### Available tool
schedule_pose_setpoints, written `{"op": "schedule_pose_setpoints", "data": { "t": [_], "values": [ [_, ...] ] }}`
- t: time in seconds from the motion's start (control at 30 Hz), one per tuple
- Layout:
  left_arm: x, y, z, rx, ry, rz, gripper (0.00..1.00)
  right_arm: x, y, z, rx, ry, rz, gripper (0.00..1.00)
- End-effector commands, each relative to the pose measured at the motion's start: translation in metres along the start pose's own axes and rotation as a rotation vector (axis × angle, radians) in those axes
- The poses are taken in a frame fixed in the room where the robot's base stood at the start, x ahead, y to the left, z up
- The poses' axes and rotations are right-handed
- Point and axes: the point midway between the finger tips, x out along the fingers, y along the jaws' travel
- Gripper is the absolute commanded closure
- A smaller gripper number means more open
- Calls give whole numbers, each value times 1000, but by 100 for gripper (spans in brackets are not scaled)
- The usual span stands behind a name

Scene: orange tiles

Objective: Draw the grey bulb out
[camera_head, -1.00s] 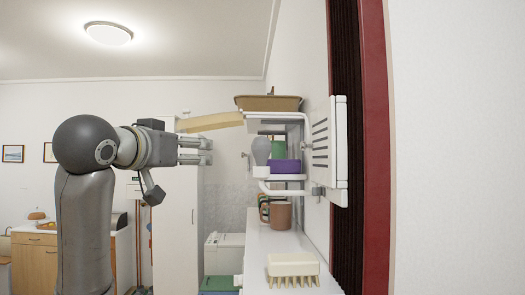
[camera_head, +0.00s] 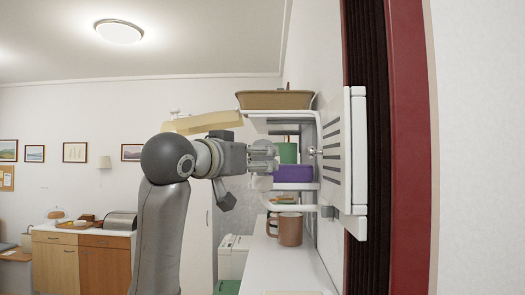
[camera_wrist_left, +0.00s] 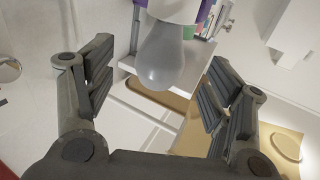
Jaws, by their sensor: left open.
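The grey bulb (camera_wrist_left: 160,55) shows in the left wrist view, with its round end toward my palm and its white base (camera_wrist_left: 176,8) at the top edge of the picture. It lies between the two spread fingers of my left gripper (camera_wrist_left: 160,82), with a gap on each side. In the head view my left gripper (camera_head: 264,158) is at the open side of the white wall shelf (camera_head: 326,118) and covers most of the bulb. My right gripper is not in view.
A purple box (camera_head: 293,173) and a green container (camera_head: 288,152) stand beside the gripper on the shelf. A tan tray (camera_head: 274,100) lies on top. Brown mugs (camera_head: 290,229) stand below on a white counter (camera_head: 280,268). The white slatted panel (camera_head: 338,150) is at right.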

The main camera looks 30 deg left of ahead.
Motion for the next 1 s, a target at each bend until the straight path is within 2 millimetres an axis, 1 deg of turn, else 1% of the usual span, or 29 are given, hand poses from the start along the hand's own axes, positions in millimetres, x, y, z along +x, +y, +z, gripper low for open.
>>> {"op": "schedule_pose_setpoints", "data": {
  "t": [0.07,0.17,0.27,0.4,0.5,0.6,0.83,0.87,1.0],
  "values": [
    [4,0,0,0,-2,-1,24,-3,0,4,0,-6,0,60],
    [11,-1,-3,0,-4,-1,24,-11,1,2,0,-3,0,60],
    [22,-1,-7,0,-4,-1,24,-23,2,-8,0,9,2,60],
    [39,-2,-9,-1,-5,0,24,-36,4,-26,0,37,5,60],
    [49,-2,-8,-1,-3,-1,24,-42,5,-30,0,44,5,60],
    [55,-2,-6,-1,-2,-1,24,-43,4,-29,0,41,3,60],
    [55,-2,-5,0,-1,-1,24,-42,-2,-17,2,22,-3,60],
    [55,-2,-5,0,-1,-1,27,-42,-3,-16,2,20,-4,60],
    [55,-2,-5,0,-1,-1,45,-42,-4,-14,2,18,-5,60]
  ]
}}
